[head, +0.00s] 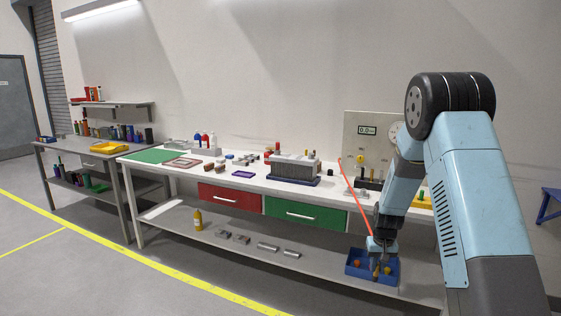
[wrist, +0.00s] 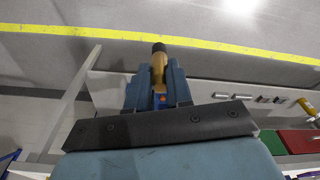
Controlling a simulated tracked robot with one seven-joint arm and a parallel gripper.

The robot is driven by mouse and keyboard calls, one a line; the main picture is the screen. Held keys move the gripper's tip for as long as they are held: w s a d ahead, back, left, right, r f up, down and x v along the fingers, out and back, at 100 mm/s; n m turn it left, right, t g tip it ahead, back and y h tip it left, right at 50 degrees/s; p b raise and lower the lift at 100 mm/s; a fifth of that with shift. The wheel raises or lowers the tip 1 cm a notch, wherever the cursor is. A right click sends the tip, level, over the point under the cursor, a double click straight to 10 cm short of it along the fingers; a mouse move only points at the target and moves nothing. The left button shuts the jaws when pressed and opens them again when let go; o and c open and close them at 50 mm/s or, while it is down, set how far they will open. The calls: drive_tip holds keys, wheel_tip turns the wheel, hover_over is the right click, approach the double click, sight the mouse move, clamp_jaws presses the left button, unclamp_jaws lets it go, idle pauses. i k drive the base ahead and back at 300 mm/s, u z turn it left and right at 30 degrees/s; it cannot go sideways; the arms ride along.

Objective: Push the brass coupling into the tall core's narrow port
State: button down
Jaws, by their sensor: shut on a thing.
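My gripper (head: 379,258) hangs low in front of the bench's right part, over the blue bin (head: 358,277). In the wrist view its two blue-grey fingers (wrist: 158,82) are shut on the brass coupling (wrist: 159,66), a brass cylinder with a dark end that sticks out past the fingertips. In the head view the coupling is small, at the gripper's lower end (head: 376,272). I cannot make out the tall core or its narrow port; a grey block (head: 296,168) with several upright pieces stands on the bench.
An upright panel (head: 362,128) with a display and gauge stands at the back right, partly behind my arm. An orange-red rod (head: 357,200) slants from the bench down towards my gripper. Red (head: 230,197) and green (head: 305,214) drawers front the bench. The floor before it is clear.

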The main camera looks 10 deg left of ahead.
sight(304, 168)
drive_tip(key=u, duration=0.55)
drive_tip(key=i, duration=1.55)
drive_tip(key=u, duration=0.05)
